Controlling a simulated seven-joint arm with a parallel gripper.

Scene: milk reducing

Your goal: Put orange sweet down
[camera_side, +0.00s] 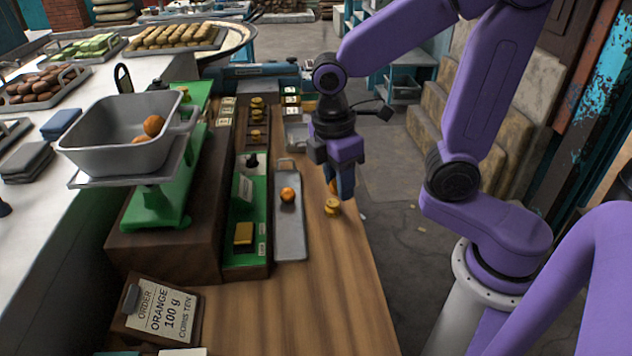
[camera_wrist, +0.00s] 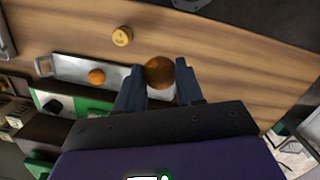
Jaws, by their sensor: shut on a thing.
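My gripper (camera_side: 341,190) points down over the right part of the wooden counter, shut on an orange sweet (camera_wrist: 159,73). In the wrist view the round, brown-orange sweet sits between the two fingertips. In the side view only a sliver of it (camera_side: 333,186) shows beside the fingers. I cannot tell whether it touches the counter. Another orange sweet (camera_side: 288,195) lies on the grey metal tray (camera_side: 290,233), left of my gripper; it also shows in the wrist view (camera_wrist: 96,76). More orange sweets (camera_side: 154,125) lie in the grey scale pan (camera_side: 105,145).
A small brass-coloured piece (camera_side: 332,208) stands on the counter close to my gripper. The green scale (camera_side: 160,205) stands on a dark wooden block at left. The counter's front part is bare wood.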

